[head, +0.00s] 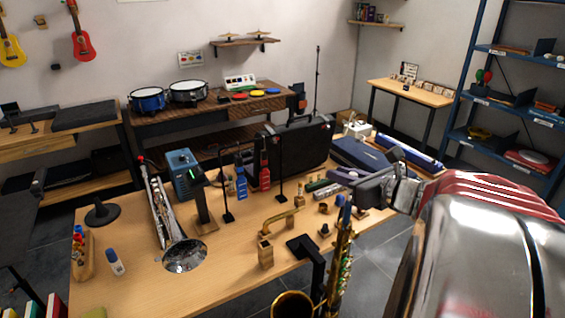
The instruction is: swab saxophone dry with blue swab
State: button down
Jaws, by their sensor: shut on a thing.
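The brass saxophone (341,262) stands upright at the front edge of the table, with its bell (292,306) cut off by the bottom of the view. A small blue piece, the swab (341,200), shows at the top end of the saxophone body. My gripper (351,199) reaches in from the right and is shut on the blue swab, right above the saxophone's top opening. How far the swab sits inside the tube is hidden. A curved brass neck (278,222) rests on a wooden block behind and left of the saxophone.
A silver horn (184,255) lies on the wooden table (140,290) at left. Stands hold a blue item (241,182) and a red item (264,172). A black case (305,147) stands behind. A black holder (304,247) is close beside the saxophone. The table's front left is fairly clear.

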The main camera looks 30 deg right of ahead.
notch_tip(320, 180, up, 11)
jog(key=shift+r, duration=0.15)
dwell(1.8)
notch_tip(320, 180, down, 15)
dwell(2.8)
